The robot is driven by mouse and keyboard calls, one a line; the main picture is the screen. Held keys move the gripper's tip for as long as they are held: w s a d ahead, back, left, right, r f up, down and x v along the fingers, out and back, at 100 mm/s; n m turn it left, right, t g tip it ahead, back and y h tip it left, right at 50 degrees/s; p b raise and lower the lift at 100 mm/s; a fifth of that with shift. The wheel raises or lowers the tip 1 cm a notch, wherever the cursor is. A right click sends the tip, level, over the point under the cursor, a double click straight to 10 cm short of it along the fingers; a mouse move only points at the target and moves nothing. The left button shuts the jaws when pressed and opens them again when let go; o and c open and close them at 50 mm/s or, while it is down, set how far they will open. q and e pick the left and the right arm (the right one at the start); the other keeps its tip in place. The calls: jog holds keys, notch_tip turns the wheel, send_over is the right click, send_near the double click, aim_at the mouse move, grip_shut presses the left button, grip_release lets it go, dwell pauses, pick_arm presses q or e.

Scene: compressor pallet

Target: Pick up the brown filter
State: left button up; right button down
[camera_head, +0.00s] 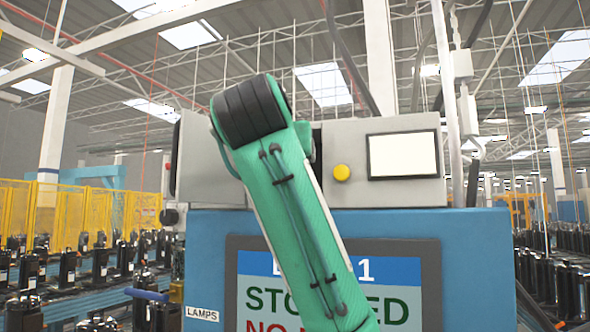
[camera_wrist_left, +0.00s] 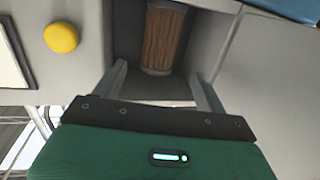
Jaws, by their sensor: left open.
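The brown filter (camera_wrist_left: 163,38) is a ribbed brown cylinder with grey end caps. It sits in a dark recess of a grey cabinet in the left wrist view. My left gripper (camera_wrist_left: 157,72) is open in front of the recess, one finger toward each side of the filter. The filter lies beyond and between the fingers, and I cannot tell whether they touch it. In the head view my green arm covers the middle of the grey cabinet (camera_head: 370,196), and the filter and left gripper are hidden. My right gripper is in neither view.
A yellow button (camera_head: 341,172) and a white screen (camera_head: 403,154) are on the cabinet right of my arm; the button (camera_wrist_left: 61,38) shows left in the wrist view. The blue machine (camera_head: 475,270) below has a display. Yellow fencing (camera_head: 85,215) stands at left.

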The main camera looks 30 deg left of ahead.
pick_arm(q)
jog(key=p+x, duration=0.1)
jog(key=x, duration=0.3)
jog(key=shift+a, duration=0.1)
jog(key=shift+w+f, duration=0.1)
jog(key=shift+w, duration=0.2)
jog(key=p, duration=0.1)
jog(key=w+p, duration=0.1)
jog(key=shift+w+a+r+p, duration=0.2)
jog(key=shift+r+p, duration=0.05)
jog(key=shift+p, duration=0.1)
jog(key=p+x, duration=0.2)
jog(key=x, duration=0.1)
jog(key=shift+f, duration=0.15)
jog(key=shift+w+a+f, duration=0.1)
jog(key=shift+w+f, duration=0.1)
jog(key=shift+w, duration=0.15)
jog(key=shift+s, duration=0.15)
jog(key=shift+c, duration=0.6)
jog(key=c, duration=1)
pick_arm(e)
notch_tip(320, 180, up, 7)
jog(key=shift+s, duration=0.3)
